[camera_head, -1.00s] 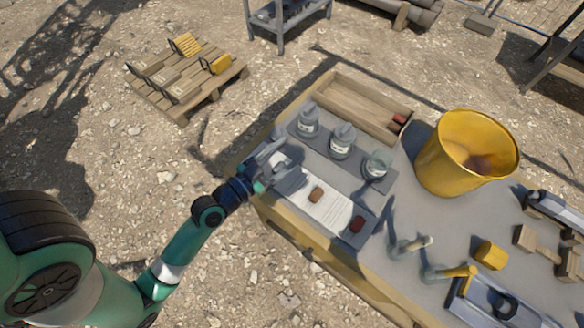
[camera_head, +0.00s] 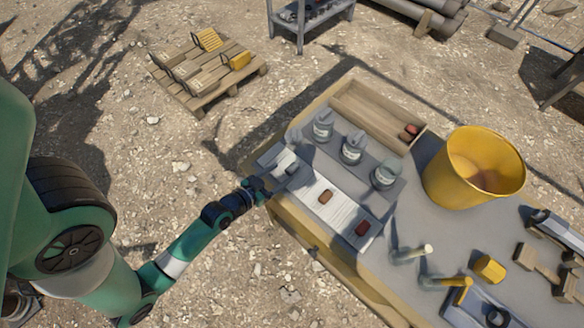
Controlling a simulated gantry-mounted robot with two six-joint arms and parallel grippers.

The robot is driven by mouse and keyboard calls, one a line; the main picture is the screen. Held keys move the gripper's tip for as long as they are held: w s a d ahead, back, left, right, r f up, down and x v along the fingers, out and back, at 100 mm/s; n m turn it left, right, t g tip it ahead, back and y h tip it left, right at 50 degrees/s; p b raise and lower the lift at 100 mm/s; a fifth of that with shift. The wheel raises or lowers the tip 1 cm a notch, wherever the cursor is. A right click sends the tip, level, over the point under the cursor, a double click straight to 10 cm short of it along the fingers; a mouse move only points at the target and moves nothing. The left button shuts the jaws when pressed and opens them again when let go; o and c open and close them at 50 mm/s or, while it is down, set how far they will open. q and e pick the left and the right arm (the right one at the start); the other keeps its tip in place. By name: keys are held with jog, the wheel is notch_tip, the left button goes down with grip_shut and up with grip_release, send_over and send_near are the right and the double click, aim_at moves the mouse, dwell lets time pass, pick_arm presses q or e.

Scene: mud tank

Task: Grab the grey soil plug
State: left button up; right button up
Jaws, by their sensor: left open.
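My left gripper (camera_head: 280,174) is open at the left end of the tray with the white strip (camera_head: 342,212) on the workbench. I cannot make out the grey soil plug clearly; the gripper covers that end of the tray, and its grey parts blend with what lies there. A brown plug (camera_head: 325,196) sits on the middle of the strip, to the right of the gripper. A dark red plug (camera_head: 362,228) sits at the strip's right end. My right gripper is not in view.
Three grey-topped jars (camera_head: 352,149) stand just behind the tray. A wooden box (camera_head: 372,113) with a reddish plug lies behind them. A yellow bucket (camera_head: 473,168) stands to the right. Taps (camera_head: 410,253) and a yellow block (camera_head: 489,268) are at the front right.

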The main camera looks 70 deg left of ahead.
aim_at(288, 171)
pick_arm(q)
jog(key=x, duration=0.5)
jog(key=shift+w+d+b, duration=0.15)
jog(key=shift+w+b, duration=0.05)
jog(key=shift+b, duration=0.2)
jog(key=shift+c, duration=0.3)
grip_shut()
